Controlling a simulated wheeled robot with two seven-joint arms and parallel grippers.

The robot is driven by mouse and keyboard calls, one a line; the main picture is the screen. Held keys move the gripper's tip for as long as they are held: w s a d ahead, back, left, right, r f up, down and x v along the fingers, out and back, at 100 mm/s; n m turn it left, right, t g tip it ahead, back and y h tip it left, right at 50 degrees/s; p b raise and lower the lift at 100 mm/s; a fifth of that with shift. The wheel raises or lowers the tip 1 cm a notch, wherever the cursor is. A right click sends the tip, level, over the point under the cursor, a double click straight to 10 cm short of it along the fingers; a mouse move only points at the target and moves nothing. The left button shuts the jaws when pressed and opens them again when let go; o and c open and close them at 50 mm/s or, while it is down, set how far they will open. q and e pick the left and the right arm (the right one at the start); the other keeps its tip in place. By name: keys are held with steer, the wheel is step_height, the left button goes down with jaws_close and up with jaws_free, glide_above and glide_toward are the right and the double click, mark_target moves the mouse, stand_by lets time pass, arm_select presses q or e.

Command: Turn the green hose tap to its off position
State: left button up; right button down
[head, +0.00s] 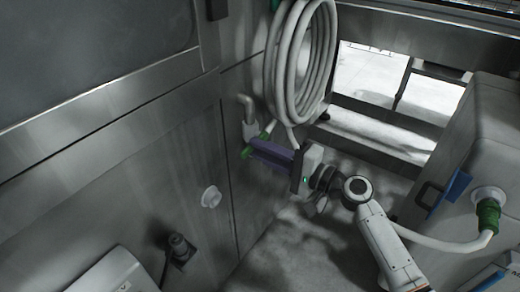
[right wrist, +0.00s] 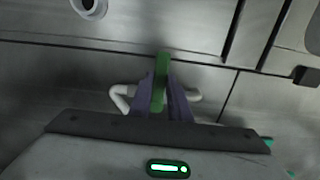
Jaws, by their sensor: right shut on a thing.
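The green tap lever (right wrist: 161,75) stands upright in the picture between the two purple fingers of my right gripper (right wrist: 160,92) in the right wrist view. In the head view my right gripper (head: 262,150) reaches left to the tap at the steel wall, and a green end of the lever (head: 246,153) shows past its fingertips. The gripper is shut on the lever. A grey bent pipe (head: 248,104) rises just above the tap. The fingers hide most of the tap body. My left gripper is not in view.
A coiled pale hose (head: 300,60) hangs on the wall above the tap. A white round fitting (head: 211,196) and a dark fitting (head: 179,250) are on the steel panel at left. A grey cabinet (head: 490,130) with a green hose connector (head: 488,215) stands at right.

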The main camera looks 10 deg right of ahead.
steer(key=c, duration=1.6)
jaws_free()
steer(key=shift+c, duration=0.2)
steer(key=shift+s+d, duration=0.1)
steer(key=v, duration=1)
